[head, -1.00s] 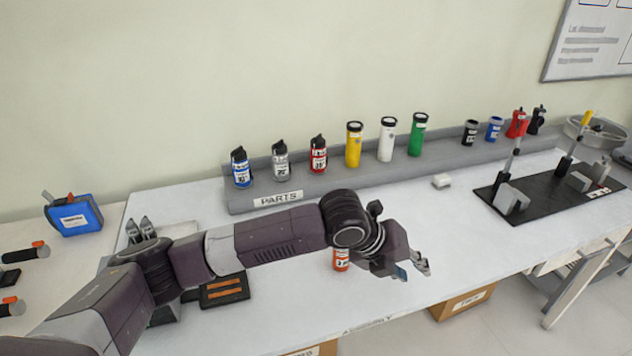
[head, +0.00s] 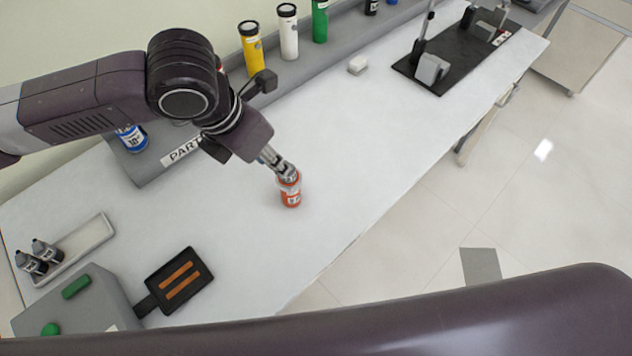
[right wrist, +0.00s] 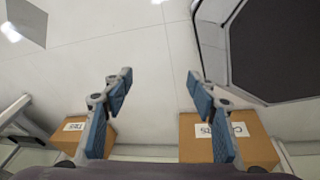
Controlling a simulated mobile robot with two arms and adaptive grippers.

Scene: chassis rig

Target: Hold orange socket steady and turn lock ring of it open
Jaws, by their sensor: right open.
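The orange socket (head: 290,193) stands upright on the white bench, with a white label on its side. My left gripper (head: 284,172) reaches down from the upper left to the socket's top. Its fingers overlap the grey upper part in the picture, so the lock ring is largely hidden. I cannot tell whether the fingers close on it. My right gripper (right wrist: 157,90) is open and empty in the right wrist view, its blue-padded fingers apart above the floor, away from the socket.
The white bench (head: 340,150) is clear around the socket. A black tray with orange strips (head: 180,280) lies to the left. Yellow (head: 251,47) and white (head: 288,30) cylinders stand on the grey parts rack. Cardboard boxes (right wrist: 228,140) sit low in the right wrist view.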

